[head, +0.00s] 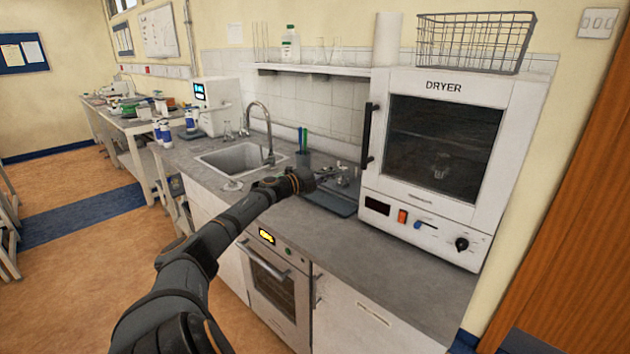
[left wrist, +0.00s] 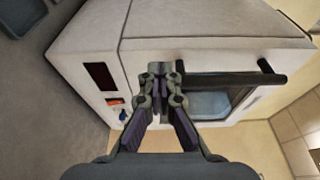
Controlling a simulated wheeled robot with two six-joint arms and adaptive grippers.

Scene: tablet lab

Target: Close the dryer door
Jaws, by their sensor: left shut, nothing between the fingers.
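The white dryer (head: 443,85) stands on the counter at the right in the head view. Its door (head: 440,140) has a dark window and looks flush with the body. A black vertical handle (head: 369,135) is on the door's left side. My left gripper (head: 347,174) is in front of the counter's back part, left of the dryer and below the handle. In the left wrist view, the left gripper (left wrist: 161,72) is shut and empty, in front of the dryer (left wrist: 215,25). The dark handle (left wrist: 230,79) lies right beside its fingertips; whether they touch is unclear. My right gripper is not in view.
A wire basket (head: 475,42) sits on top of the dryer. The counter (head: 400,245) in front of the dryer is clear.

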